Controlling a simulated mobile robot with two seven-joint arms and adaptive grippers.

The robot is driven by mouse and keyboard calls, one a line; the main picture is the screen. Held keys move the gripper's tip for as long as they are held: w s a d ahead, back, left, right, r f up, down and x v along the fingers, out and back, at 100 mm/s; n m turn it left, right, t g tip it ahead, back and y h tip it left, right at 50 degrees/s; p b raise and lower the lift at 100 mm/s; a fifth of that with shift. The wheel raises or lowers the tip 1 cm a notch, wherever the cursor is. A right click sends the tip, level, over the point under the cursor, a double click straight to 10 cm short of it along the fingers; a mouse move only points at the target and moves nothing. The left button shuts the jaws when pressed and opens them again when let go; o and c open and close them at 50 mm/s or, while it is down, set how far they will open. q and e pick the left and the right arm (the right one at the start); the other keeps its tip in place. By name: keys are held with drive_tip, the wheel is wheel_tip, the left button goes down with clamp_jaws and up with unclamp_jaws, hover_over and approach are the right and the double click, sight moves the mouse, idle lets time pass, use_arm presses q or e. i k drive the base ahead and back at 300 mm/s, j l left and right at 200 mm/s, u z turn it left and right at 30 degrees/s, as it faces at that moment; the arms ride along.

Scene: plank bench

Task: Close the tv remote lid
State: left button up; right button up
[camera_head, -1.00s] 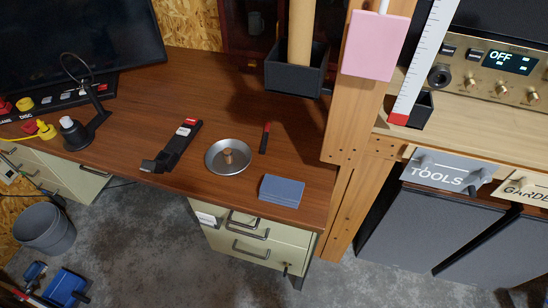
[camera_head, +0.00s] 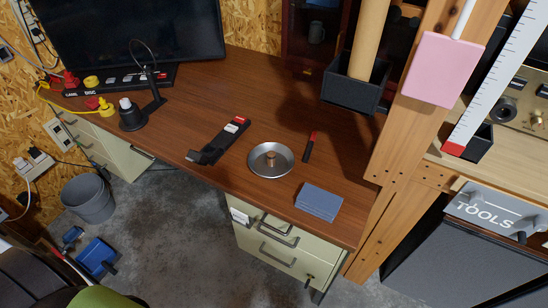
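The tv remote (camera_head: 226,136) lies on the brown desk (camera_head: 200,102), left of a metal dish. It is a long black body with a red and white patch at its far end. What looks like its lid (camera_head: 200,156) is a dark flap sticking out at the near end, close to the desk's front edge; it appears open, though the detail is small. Neither of my grippers is in view, and nothing touches the remote.
A round metal dish (camera_head: 258,166) holding a small brown piece, a red and black tool (camera_head: 310,147) and a blue-grey block (camera_head: 319,201) sit right of the remote. A black lamp (camera_head: 132,118) stands left. A wooden post (camera_head: 412,135) bounds the desk's right.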

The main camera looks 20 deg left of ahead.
sight(197, 157)
drive_tip(key=u, duration=1.25)
